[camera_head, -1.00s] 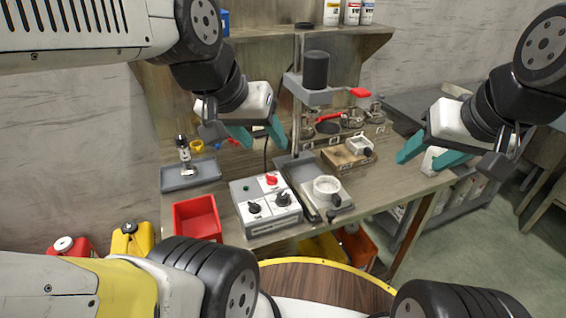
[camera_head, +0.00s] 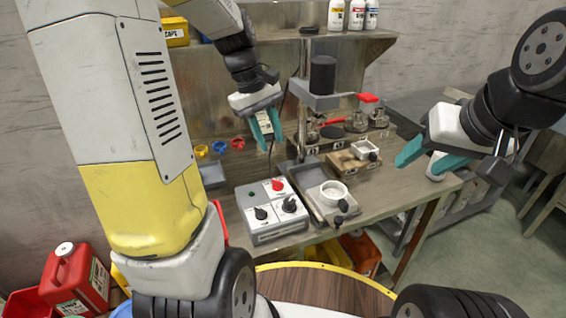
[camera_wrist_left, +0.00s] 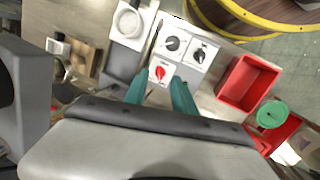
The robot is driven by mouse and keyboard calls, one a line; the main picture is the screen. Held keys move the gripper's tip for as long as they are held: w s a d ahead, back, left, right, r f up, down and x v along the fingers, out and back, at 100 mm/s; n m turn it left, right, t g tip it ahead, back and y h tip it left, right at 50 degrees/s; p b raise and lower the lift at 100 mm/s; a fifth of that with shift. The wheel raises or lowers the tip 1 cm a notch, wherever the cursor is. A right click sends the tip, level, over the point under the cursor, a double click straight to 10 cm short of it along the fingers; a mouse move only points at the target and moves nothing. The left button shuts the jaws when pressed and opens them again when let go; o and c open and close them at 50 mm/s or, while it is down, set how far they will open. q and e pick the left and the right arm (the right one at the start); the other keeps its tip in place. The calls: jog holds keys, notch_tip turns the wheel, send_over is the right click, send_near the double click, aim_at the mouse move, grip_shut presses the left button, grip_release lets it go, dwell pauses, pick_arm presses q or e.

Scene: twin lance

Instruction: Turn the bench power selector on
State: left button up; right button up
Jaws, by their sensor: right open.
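The grey-and-white control box (camera_head: 277,231) stands on the bench. It has a red knob (camera_head: 278,184) at the back right, two black knobs, one at left (camera_head: 260,213) and one at right (camera_head: 289,204), and a small green light or button (camera_head: 252,193). I cannot read its labels. My left gripper (camera_head: 266,133) is above and behind the box, apart from it, with teal fingers spread. In the left wrist view the red knob (camera_wrist_left: 159,72) appears just beyond the gap between the fingertips (camera_wrist_left: 156,84).
A red bin (camera_wrist_left: 247,82) sits beside the box. My left arm covers the bench's left end.

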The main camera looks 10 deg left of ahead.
aim_at(277, 181)
pick_arm(q)
jog(key=w+f+n, duration=0.1)
jog(key=f, duration=0.4)
jog(key=w+f+n+g, duration=0.1)
jog(key=f, duration=0.4)
jog(key=w+f+n+g, duration=0.1)
jog(key=f+n, duration=0.1)
jog(key=f, duration=0.3)
jog(key=shift+w+d+f+h, duration=0.1)
jog(key=shift+w+f+h, duration=0.2)
jog(key=shift+w+h, duration=0.1)
jog(key=shift+c, duration=0.2)
grip_shut()
